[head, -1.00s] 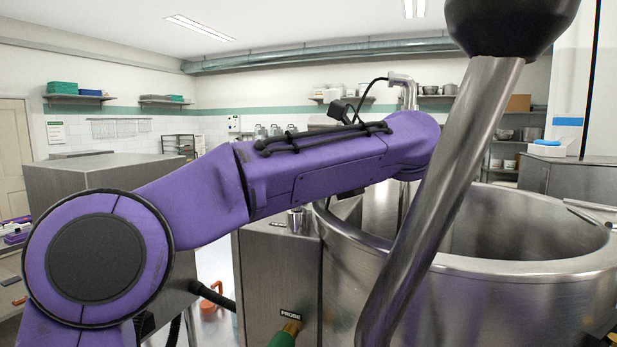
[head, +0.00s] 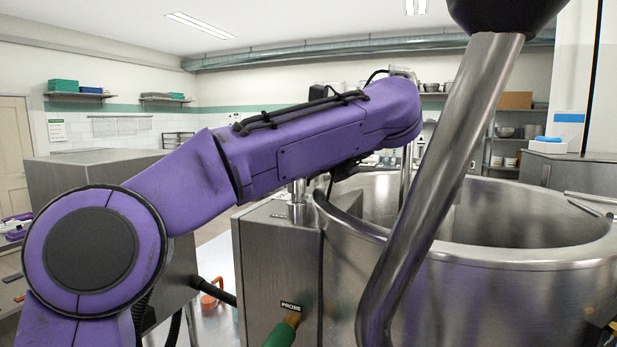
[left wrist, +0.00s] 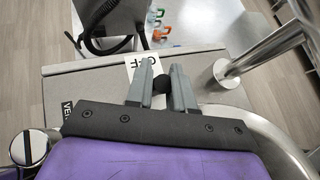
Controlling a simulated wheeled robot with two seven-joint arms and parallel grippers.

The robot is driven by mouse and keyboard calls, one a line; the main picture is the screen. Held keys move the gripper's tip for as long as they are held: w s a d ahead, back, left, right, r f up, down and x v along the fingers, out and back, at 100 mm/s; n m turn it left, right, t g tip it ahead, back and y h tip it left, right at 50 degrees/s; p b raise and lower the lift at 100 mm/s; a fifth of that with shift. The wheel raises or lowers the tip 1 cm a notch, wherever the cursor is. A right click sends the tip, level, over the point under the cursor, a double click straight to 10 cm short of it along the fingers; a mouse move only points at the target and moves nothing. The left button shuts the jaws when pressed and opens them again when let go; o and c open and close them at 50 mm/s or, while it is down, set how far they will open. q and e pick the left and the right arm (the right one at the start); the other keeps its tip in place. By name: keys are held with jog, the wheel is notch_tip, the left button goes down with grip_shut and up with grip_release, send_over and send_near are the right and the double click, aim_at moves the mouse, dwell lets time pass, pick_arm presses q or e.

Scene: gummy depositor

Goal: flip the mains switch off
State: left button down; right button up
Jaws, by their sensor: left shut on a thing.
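In the left wrist view the two grey fingers of my left gripper (left wrist: 160,90) are closed on a round black knob (left wrist: 161,84). It appears to be the mains switch. A white label plate (left wrist: 143,66) with the letters "OFF" lies just beside it on the steel cabinet top. The fingers hide part of the knob and plate, so I cannot tell the switch's position. In the head view my purple left arm crosses the middle, and the gripper and switch are hidden behind it. My right gripper is not in view.
A large open steel kettle (head: 540,262) stands at the right, beside the steel cabinet (head: 275,260) with a "PROBE" label and green-handled plug (head: 283,330). A thick slanted steel bar (head: 435,190) crosses in front. A steel post (left wrist: 228,70) rises near the fingers.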

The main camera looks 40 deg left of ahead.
pick_arm(q)
jog(key=h, duration=0.1)
jog(key=a+h, duration=0.1)
jog(key=h+b, duration=0.1)
jog(key=h, duration=0.1)
jog(key=shift+s+a+f+n+t, duration=0.1)
jog(key=shift+s+a+n+t, duration=0.1)
jog(key=shift+a+n+t, duration=0.15)
jog(key=shift+s+a+f+n+t+h+b, duration=0.15)
jog(key=shift+a+n+h+b, duration=0.15)
jog(key=shift+h, duration=0.55)
jog(key=shift+a+f+n+t+h+b, duration=0.1)
jog(key=shift+a+h+b, duration=0.2)
jog(key=shift+h, duration=0.55)
jog(key=c, duration=1.2)
grip_release()
jog(key=shift+o, duration=0.9)
jog(key=shift+a, duration=0.15)
jog(key=shift+r, duration=0.15)
